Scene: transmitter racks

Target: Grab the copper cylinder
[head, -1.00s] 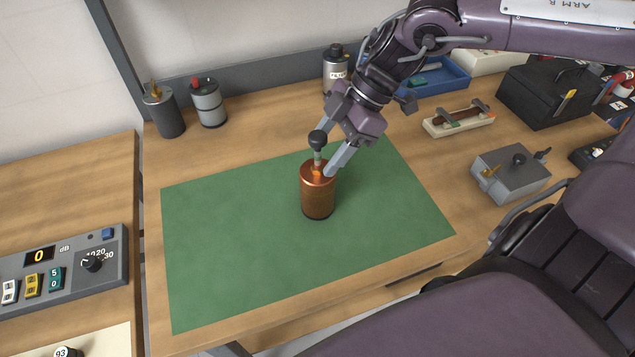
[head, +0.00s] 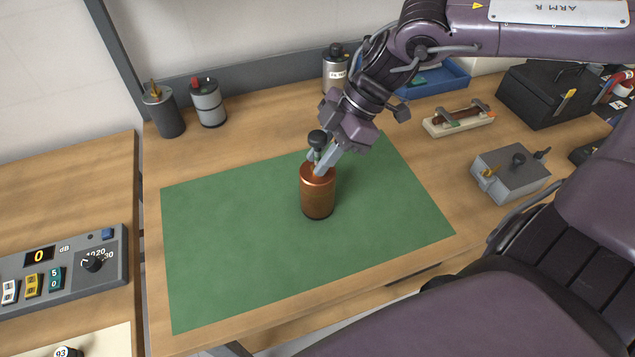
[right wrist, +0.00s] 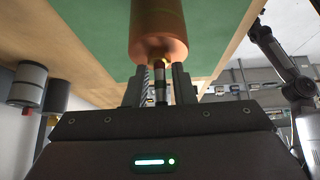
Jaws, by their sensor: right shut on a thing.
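The copper cylinder (head: 318,196) stands upright on the green mat (head: 240,255), with a thin stem and a black knob (head: 318,138) on top. My right gripper (head: 319,163) comes down from the upper right and is shut on the stem, just above the copper body. In the right wrist view the copper cylinder (right wrist: 158,35) is beyond the fingers, and the stem sits between the two fingertips (right wrist: 160,85). The cylinder appears to rest on the mat. My left gripper is not in view.
A dark canister (head: 164,112), a grey canister (head: 209,104) and a silver filter canister (head: 336,70) stand along the back. A grey box (head: 510,174), a black box (head: 548,95) and a blue tray (head: 435,80) are at the right. The mat around the cylinder is clear.

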